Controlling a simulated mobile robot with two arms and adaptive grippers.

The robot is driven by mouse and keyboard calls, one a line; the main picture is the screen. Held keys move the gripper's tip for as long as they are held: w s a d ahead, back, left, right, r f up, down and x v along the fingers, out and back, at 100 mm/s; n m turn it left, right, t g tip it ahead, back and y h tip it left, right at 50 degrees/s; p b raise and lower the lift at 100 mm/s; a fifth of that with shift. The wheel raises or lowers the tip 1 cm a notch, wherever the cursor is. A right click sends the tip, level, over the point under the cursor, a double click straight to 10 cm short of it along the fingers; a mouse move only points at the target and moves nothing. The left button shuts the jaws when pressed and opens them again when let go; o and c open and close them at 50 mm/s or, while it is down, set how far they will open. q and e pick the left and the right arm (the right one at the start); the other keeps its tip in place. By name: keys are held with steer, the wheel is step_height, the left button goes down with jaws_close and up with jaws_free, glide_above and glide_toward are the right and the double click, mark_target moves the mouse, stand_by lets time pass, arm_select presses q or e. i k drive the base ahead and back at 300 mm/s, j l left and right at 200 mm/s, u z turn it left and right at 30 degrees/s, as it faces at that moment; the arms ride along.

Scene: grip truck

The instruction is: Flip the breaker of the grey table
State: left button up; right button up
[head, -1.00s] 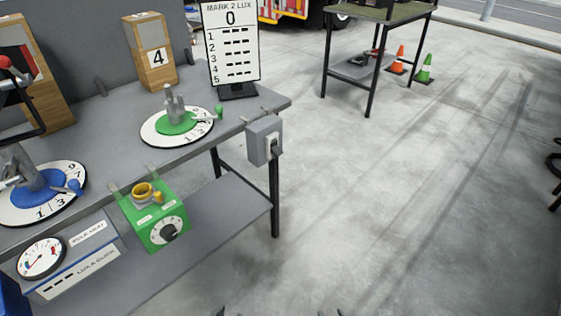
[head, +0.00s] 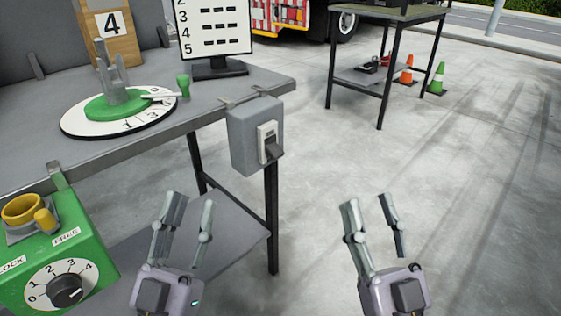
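The grey table (head: 222,92) stands at the left, with a grey breaker box (head: 243,142) clamped to its right front corner. The breaker's dark lever (head: 273,150) sticks out from a pale plate on the box's right face and appears to point down. My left gripper (head: 190,215) is open and empty, below and left of the breaker, apart from it. My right gripper (head: 370,215) is open and empty over the floor, below and right of the breaker. Neither gripper touches anything.
A green box with a dial (head: 60,262) hangs on the table's front edge at lower left. A round numbered dial (head: 125,118) and a sign on a stand (head: 215,40) are on the tabletop. A second table (head: 390,12) and cones (head: 437,80) stand farther back. Floor at right is clear.

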mark_target(275, 152)
steer(key=i+l, duration=0.1)
steer(key=l, duration=0.35)
steer(key=i+l+u, duration=0.1)
steer(key=l+u, duration=0.2)
steer(key=l, duration=0.85)
steer(key=l+u, duration=0.35)
steer(key=l, duration=0.85)
steer(key=u, duration=0.85)
